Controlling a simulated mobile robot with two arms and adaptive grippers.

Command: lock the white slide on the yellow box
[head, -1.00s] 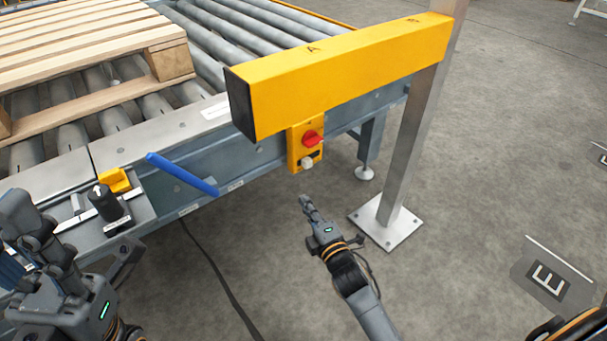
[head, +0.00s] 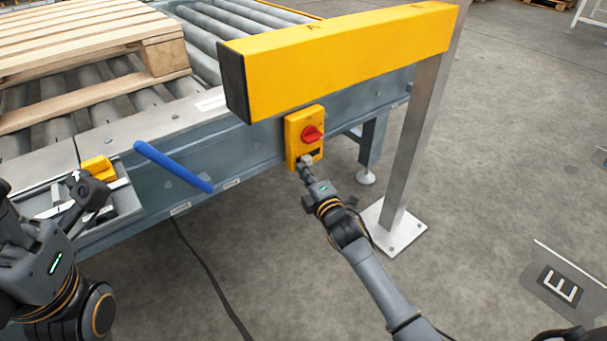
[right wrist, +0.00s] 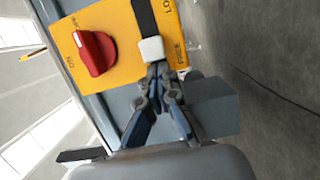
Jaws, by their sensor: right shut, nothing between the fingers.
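The yellow box (head: 291,133) is fixed to the conveyor's side below the yellow beam and carries a red rotary knob (head: 312,133). In the right wrist view the box (right wrist: 120,62) shows the white slide (right wrist: 152,49) in a black slot. The slide sits at the slot's end beside the "FREE" lettering; "LO…" is printed near the other end. My right gripper (right wrist: 158,72) is shut and empty, its fingertips at the slide's edge, seemingly touching it. In the head view the right gripper (head: 306,170) partly covers the slide. My left gripper (head: 88,200) is at the lower left; its fingers are unclear.
The yellow beam (head: 340,60) overhangs the box, on a grey post (head: 412,150) to the right. A blue handle (head: 174,166) sticks out to the left. A wooden pallet (head: 90,45) lies on the rollers. A yellow block (head: 97,167) sits in the tray at left.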

